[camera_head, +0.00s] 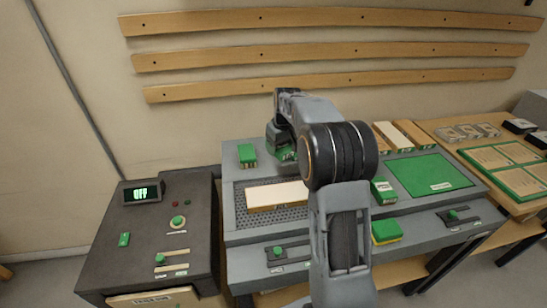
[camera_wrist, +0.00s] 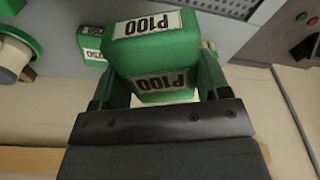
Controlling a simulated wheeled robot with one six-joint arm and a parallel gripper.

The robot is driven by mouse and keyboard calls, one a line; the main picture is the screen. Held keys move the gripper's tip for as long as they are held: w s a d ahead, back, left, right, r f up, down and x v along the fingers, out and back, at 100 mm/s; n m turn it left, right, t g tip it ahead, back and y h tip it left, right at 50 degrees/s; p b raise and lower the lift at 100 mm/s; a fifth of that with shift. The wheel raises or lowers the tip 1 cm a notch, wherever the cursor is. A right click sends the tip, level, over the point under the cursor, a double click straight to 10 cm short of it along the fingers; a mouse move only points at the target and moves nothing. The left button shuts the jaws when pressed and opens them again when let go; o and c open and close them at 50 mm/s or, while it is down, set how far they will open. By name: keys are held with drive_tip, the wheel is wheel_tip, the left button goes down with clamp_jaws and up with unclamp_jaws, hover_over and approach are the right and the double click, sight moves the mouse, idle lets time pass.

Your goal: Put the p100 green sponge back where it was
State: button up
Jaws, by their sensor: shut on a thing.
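The P100 green sponge (camera_wrist: 155,50) is a green block with white P100 labels on two faces. It sits between the two fingers of my gripper (camera_wrist: 158,80), which is shut on it. In the head view my gripper (camera_head: 283,150) is over the back of the grey bench, partly hidden by my arm. Some green shows there, but I cannot clearly separate sponge from gripper. A second green block (camera_head: 247,155) stands to its left on the bench. In the wrist view a smaller-looking green block with a label ending in 50 (camera_wrist: 92,42) is left of the held sponge.
A pale wooden board (camera_head: 275,195) lies on a perforated panel (camera_head: 243,207). Right of my arm are a labelled green block (camera_head: 383,190), a green-and-yellow block (camera_head: 386,232) and a green mat (camera_head: 425,172). A dark control cabinet (camera_head: 150,245) stands left, its display (camera_head: 142,193) reading OFF.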

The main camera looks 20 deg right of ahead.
drive_tip(key=w+f+p, duration=0.1)
drive_tip(key=w+f, duration=0.1)
drive_tip(key=w, duration=0.1)
drive_tip(key=w+d+f+p, duration=0.1)
drive_tip(key=w+f, duration=0.2)
drive_tip(key=w, duration=0.1)
drive_tip(key=w+d+f+p, duration=0.1)
drive_tip(key=w+f, duration=0.2)
drive_tip(key=w, duration=0.1)
drive_tip(key=shift+w+f+p, duration=0.15)
drive_tip(key=shift+w+p, duration=0.05)
drive_tip(key=shift+p, duration=0.1)
drive_tip(key=shift+w+f, duration=0.4)
drive_tip(key=shift+f, duration=0.2)
wheel_tip(320, 180, down, 3)
drive_tip(key=shift+r+p, duration=0.1)
drive_tip(key=shift+p, duration=0.6)
drive_tip(key=shift+f, duration=0.25)
drive_tip(key=shift+f+b, duration=0.15)
drive_tip(key=shift+b, duration=0.15)
drive_tip(key=o, duration=0.8)
